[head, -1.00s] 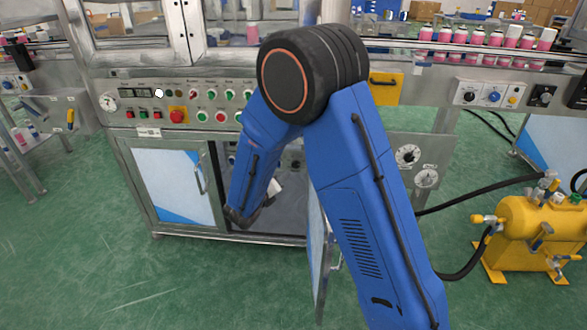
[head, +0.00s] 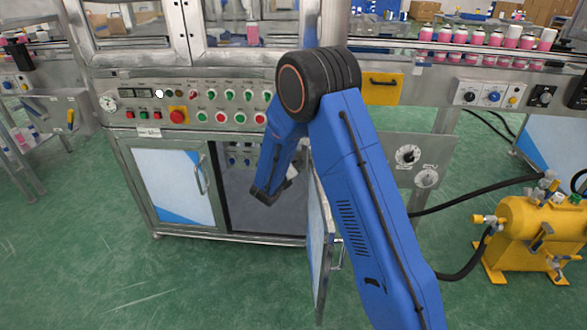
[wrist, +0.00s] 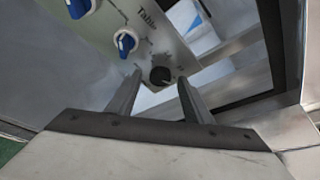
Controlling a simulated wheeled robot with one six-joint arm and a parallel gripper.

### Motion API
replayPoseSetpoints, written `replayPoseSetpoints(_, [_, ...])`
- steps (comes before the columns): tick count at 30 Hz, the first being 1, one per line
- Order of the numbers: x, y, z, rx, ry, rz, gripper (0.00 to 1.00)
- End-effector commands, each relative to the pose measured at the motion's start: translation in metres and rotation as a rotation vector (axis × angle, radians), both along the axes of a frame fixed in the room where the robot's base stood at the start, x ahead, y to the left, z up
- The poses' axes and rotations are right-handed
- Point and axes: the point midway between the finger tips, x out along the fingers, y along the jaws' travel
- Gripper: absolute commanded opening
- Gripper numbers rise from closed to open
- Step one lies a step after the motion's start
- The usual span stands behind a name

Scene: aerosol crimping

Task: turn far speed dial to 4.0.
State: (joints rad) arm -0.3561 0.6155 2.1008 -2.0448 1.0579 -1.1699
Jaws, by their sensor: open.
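In the wrist view, my gripper (wrist: 158,82) is open, its two fingers pointing at a small black dial (wrist: 160,76) on a pale panel. The dial lies near the fingertips, roughly between them; I cannot tell whether they touch it. Its setting is too small to read. Two blue-and-white knobs (wrist: 126,41) sit farther up the same panel. In the head view, my arm's end reaches into the open cabinet and my fingers cannot be made out. Two round scaled dials, one upper (head: 407,155) and one lower (head: 427,178), sit on the panel right of the cabinet. No label identifies the far speed dial.
The open cabinet door (head: 320,240) stands beside my arm. Inside the cabinet, small blue knobs (head: 240,160) show at the upper left. Metal frame edges (wrist: 240,42) border the panel in the wrist view. A yellow tank (head: 535,235) stands on the floor at right.

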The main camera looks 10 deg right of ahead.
Motion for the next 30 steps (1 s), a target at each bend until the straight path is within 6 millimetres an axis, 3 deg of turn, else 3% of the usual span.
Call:
replayPoseSetpoints(12, [0.0055, -0.0043, -0.0024, 0.000, 0.001, -0.001, 0.46])
replayPoseSetpoints(17, [0.0055, -0.0042, -0.0024, 0.000, 0.001, -0.001, 0.08])
replayPoseSetpoints(18, [0.0054, -0.0042, -0.0024, 0.000, 0.001, -0.001, 0.05])
replayPoseSetpoints(24, [0.0053, -0.0049, -0.0015, 0.029, -0.010, -0.001, 0.05])
replayPoseSetpoints(30, [0.0052, -0.0061, -0.0001, 0.175, -0.058, 0.000, 0.05])
